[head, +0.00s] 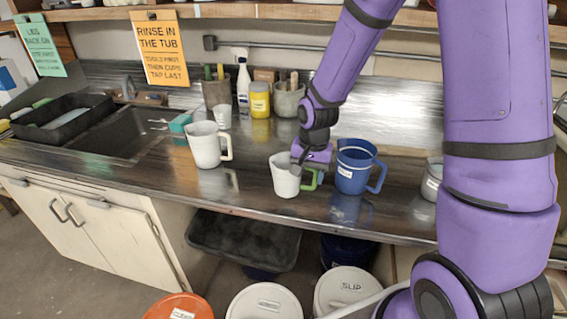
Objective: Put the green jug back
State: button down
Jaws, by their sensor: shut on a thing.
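The green jug (284,178), a white jug with a green handle, is near the front edge of the counter (250,195) in the head view. My gripper (301,164) comes down from above and is shut on this jug at its rim on the handle side. The fingertips are partly hidden, so the exact grip is hard to see. The jug looks upright; I cannot tell whether its base touches the counter. A blue jug (353,172) stands close to its right, and a white jug with a cream handle (204,147) stands to its left.
A sink (120,134) with a black tray (62,118) is at the left. Bottles and pots, including a yellow jar (260,104), line the back. Another white container (432,180) stands at the right. Lidded buckets (264,302) sit on the floor below.

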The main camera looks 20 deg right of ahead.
jog(key=shift+w+d+f, duration=0.15)
jog(key=shift+w+f, duration=0.65)
jog(key=shift+w, duration=1.5)
jog(key=shift+w+d+f, duration=0.2)
jog(key=shift+w+f, duration=0.6)
jog(key=shift+w, duration=1.55)
jog(key=shift+w+d+f, duration=0.15)
jog(key=shift+w+f, duration=0.65)
jog(key=shift+w, duration=1.5)
jog(key=shift+c, duration=1.7)
grip_release()
jog(key=shift+f, duration=0.1)
notch_tip(320, 180, up, 12)
jog(key=shift+s+d+r, duration=0.2)
jog(key=shift+s+d, duration=0.05)
jog(key=shift+d, duration=0.05)
